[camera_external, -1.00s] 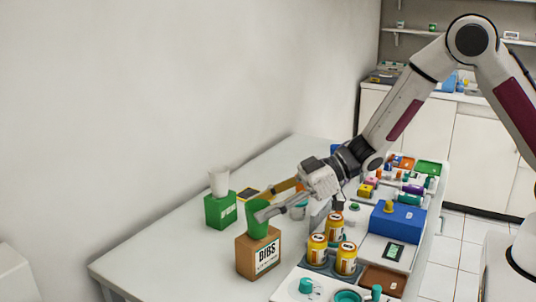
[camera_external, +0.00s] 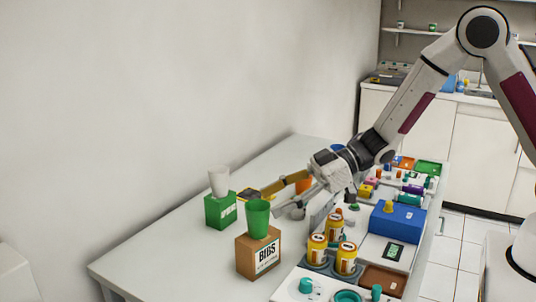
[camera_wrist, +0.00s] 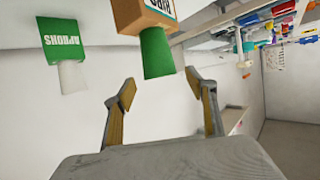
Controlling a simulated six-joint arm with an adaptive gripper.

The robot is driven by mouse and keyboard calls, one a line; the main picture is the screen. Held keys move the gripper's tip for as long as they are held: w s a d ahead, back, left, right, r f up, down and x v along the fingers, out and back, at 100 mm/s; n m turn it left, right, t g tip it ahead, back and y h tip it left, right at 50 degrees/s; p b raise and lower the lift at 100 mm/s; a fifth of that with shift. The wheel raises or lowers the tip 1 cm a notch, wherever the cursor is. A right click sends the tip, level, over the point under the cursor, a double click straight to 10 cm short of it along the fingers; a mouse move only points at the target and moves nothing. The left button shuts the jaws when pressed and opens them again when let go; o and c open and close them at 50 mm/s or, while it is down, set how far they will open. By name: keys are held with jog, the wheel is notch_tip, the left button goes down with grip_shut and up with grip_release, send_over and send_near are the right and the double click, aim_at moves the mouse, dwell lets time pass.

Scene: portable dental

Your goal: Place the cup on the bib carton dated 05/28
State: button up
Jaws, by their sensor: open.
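A green cup (camera_external: 257,218) stands upright on top of the brown bibs carton (camera_external: 248,259) near the front of the table. In the wrist view the green cup (camera_wrist: 156,53) and the carton (camera_wrist: 133,16) show ahead of my gripper (camera_wrist: 165,88). My gripper (camera_external: 291,197) is open and empty, to the right of and behind the cup, apart from it. A white cup (camera_external: 219,181) stands on a green aprons box (camera_external: 219,211) to the left. I cannot read a date on the carton.
A tray with several yellow cans (camera_external: 346,259), a blue box (camera_external: 397,222) and small items stands to the right of the carton. An orange cup (camera_external: 304,186) is behind my gripper. The table's front left (camera_external: 165,262) is clear.

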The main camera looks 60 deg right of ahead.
jog(key=v, duration=0.8)
jog(key=shift+s+d, duration=0.25)
jog(key=shift+r, duration=0.1)
dwell(0.4)
jog(key=d+r+m+t+h, duration=0.2)
jog(key=d+r+m+h, duration=0.1)
jog(key=d+r+h, duration=0.5)
jog(key=s+d+r+m+h, duration=0.2)
jog(key=s+d+r+m, duration=0.1)
jog(key=s+d, duration=0.5)
jog(key=s+a+f+m+g, duration=0.1)
jog(key=s+a+g, duration=0.1)
jog(key=s, duration=1)
jog(key=s+a+f+m+g, duration=0.1)
jog(key=s+a+g, duration=0.1)
jog(key=s, duration=1)
jog(key=shift+s+m+g+y, duration=0.15)
jog(key=shift+m+g+y, duration=0.2)
jog(key=shift+g, duration=0.55)
